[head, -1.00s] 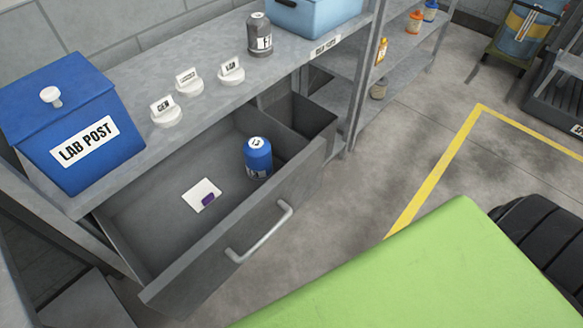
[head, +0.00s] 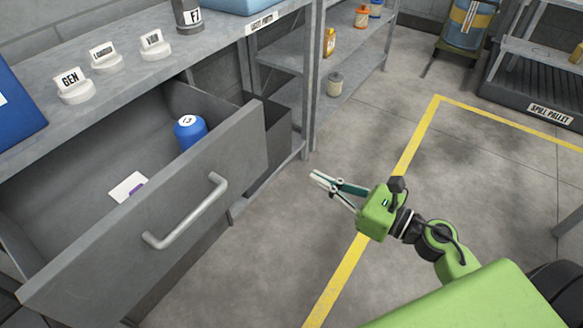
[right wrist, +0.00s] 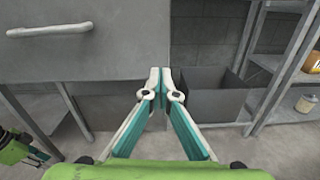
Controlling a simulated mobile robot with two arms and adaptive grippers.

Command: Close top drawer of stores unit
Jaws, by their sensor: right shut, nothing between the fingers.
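The top drawer (head: 110,245) of the grey stores unit (head: 130,85) stands pulled out, with a light metal bar handle (head: 190,212) on its front. In the right wrist view the shut fingertips (right wrist: 160,72) point toward the unit; the drawer front (right wrist: 85,45) and handle (right wrist: 50,30) are at upper left.
Open shelves (head: 340,95) stand behind. A spill pallet (head: 530,105) is at the far right. Clear floor with a yellow line (head: 415,150) lies to the right.

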